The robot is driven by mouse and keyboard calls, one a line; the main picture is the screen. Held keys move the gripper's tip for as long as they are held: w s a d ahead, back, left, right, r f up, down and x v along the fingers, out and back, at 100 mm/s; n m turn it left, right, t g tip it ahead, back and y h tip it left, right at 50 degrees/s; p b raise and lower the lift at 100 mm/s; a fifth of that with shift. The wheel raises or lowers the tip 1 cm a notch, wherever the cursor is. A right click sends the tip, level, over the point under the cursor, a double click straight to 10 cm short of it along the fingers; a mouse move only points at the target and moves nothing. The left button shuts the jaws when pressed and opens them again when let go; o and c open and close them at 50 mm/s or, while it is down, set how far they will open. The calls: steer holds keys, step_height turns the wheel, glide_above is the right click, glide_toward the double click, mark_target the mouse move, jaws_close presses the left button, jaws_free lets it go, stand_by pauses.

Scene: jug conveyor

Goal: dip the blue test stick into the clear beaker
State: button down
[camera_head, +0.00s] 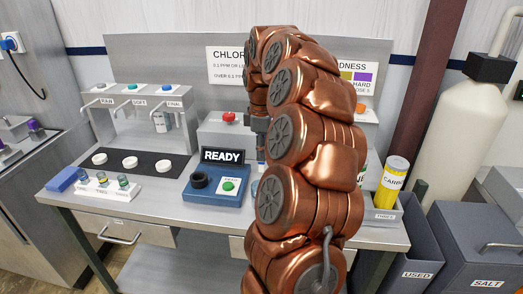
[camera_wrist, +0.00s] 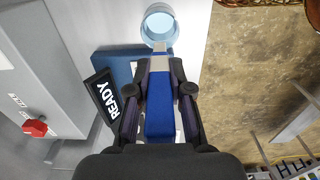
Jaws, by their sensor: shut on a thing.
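My gripper (camera_wrist: 159,78) is shut on the blue test stick (camera_wrist: 161,112) in the wrist view. The stick's blue body lies between the dark fingers, and its pale grey end points at the clear beaker (camera_wrist: 159,23). The stick's end overlaps the near rim of the beaker in this view; I cannot tell whether it is inside or above it. The beaker looks round, with a pale blue tint. In the head view my copper arm hides most of the gripper, the stick and the beaker.
A blue tester with a READY sign (camera_head: 223,156) and a green button (camera_head: 228,186) stands beside the beaker. Left are three taps, white discs on a dark mat (camera_head: 147,166), and a rack of small vials (camera_head: 108,187). A yellow cylinder (camera_head: 391,183) stands right.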

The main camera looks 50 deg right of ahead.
steer(key=shift+f, duration=0.15)
steer(key=shift+f+b, duration=2.8)
steer(key=shift+f, duration=2.8)
steer(key=shift+r, duration=0.1)
steer(key=shift+r+p, duration=2.2)
steer(key=shift+r, duration=2.95)
